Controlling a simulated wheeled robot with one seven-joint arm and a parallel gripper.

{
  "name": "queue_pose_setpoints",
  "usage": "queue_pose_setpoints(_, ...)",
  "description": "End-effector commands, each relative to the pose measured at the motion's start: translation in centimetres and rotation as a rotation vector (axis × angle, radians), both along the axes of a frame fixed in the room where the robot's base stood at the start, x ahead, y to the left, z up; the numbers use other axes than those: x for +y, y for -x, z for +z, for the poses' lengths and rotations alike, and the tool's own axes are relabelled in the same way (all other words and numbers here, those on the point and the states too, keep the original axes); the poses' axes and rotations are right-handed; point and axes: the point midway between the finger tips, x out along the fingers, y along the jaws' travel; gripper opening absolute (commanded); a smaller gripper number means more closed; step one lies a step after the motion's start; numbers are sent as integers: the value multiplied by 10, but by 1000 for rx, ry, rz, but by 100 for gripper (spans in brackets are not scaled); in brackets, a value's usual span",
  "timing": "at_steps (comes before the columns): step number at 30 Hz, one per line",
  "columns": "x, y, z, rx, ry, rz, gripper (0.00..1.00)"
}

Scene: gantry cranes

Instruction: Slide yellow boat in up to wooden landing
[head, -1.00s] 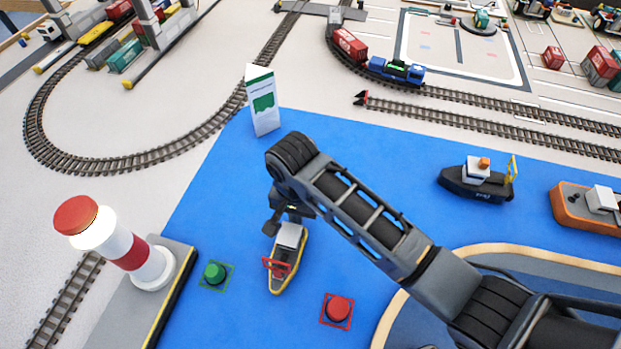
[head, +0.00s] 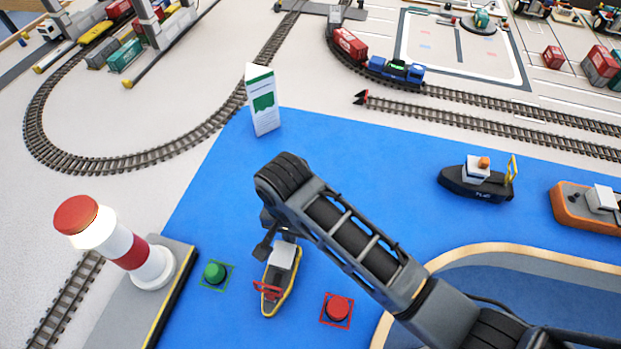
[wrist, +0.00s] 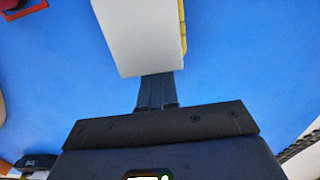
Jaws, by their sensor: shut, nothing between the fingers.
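The yellow boat (head: 281,280) lies on the blue water surface between a green buoy and a red buoy, its red-railed end toward the bottom of the picture. Its pale cabin (wrist: 140,35) fills the top middle of the wrist view, with a strip of yellow hull beside it. My gripper (head: 273,240) is at the boat's far end, with its fingers shut (wrist: 157,92) and holding nothing. The fingertips reach the cabin's near edge in the wrist view; I cannot tell whether they touch.
The green buoy (head: 214,273) is left of the boat and the red buoy (head: 338,309) right of it. A grey quay (head: 180,257) with a lighthouse (head: 125,250) stands at left. A black tug (head: 475,183) floats at right. Open blue water lies behind my arm.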

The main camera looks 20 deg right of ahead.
Motion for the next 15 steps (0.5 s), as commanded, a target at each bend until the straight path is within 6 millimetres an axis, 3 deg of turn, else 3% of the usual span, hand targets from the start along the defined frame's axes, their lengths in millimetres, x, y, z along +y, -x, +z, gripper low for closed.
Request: queue_pose_setpoints(15,15,20,0,2,-1,1,0)
